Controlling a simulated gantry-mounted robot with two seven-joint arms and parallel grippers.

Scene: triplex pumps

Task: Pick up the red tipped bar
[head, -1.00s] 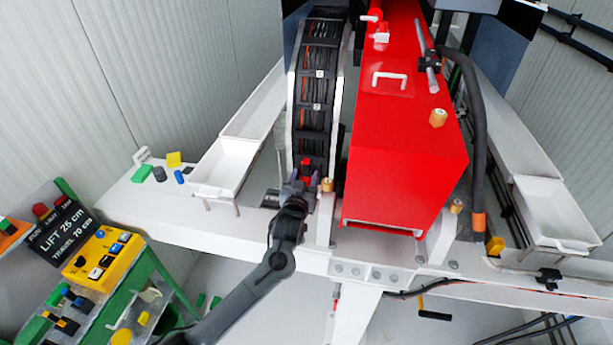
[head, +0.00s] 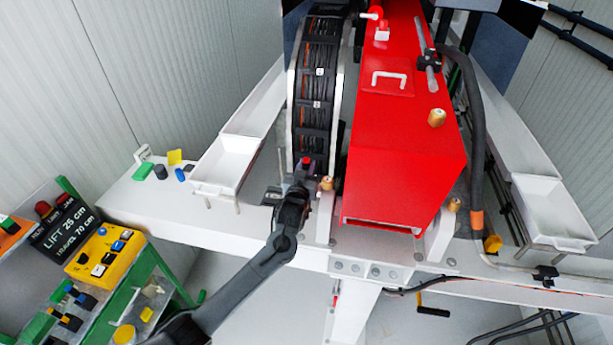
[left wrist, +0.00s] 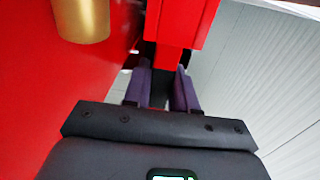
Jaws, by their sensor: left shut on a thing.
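The red tipped bar (head: 306,161) shows in the head view as a small red end at the near foot of the black cable track, just beyond my left gripper (head: 301,184). In the left wrist view its red end (left wrist: 176,30) is large at the top, and a dark shank (left wrist: 160,88) runs down between the fingers. My left gripper (left wrist: 162,85) has its two purple fingers on either side of that shank and is shut on it. The lower part of the bar is hidden by the gripper. My right gripper is not in view.
A large red housing (head: 405,160) stands close right of the left gripper. A brass cylinder (head: 327,184) is just beside it. A white tray (head: 222,167) is to the left. Small coloured blocks and a yellow control box (head: 105,253) lie farther left.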

